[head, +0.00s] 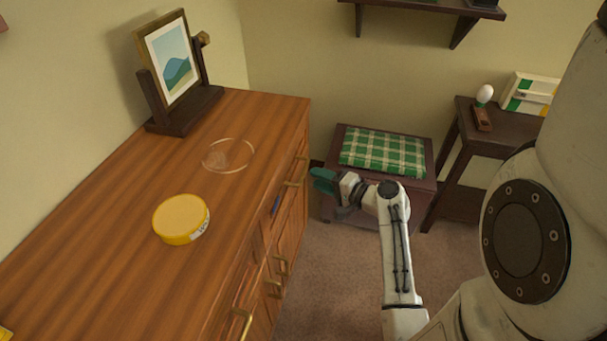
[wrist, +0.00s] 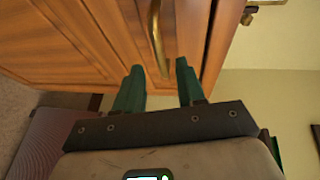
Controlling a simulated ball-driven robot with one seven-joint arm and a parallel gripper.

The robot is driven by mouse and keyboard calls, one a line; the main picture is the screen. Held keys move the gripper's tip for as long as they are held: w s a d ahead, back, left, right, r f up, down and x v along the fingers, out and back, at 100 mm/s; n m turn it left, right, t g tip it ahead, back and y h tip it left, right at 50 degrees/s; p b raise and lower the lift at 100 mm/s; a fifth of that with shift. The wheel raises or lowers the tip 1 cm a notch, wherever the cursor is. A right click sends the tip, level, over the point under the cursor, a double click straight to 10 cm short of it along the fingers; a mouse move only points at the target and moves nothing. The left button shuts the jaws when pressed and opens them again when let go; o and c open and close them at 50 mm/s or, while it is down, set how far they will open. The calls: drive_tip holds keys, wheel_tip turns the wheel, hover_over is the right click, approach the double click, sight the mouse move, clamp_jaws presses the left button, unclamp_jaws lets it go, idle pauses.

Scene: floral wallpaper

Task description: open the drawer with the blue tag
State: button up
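The wooden dresser (head: 100,235) has several drawers with brass handles on its front. A small blue tag (head: 276,205) shows on the front, below and nearer than the far upper brass handle (head: 295,172). My gripper (head: 322,180) has green fingers and is off the dresser's front, right of that handle. In the wrist view my gripper (wrist: 159,75) is open, its two fingers apart. A brass handle (wrist: 156,35) lies ahead, its near end lined up between the fingertips; I cannot tell whether they touch it. The blue tag is not visible in the wrist view.
On the dresser top stand a yellow round tin (head: 181,216), a clear glass dish (head: 229,155) and a framed picture (head: 172,62). A bench with a green checked cushion (head: 383,153) stands behind my arm. A dark side table (head: 500,130) is at the right.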

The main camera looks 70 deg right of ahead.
sight(304, 171)
drive_tip(key=shift+x, duration=3.1)
clamp_jaws()
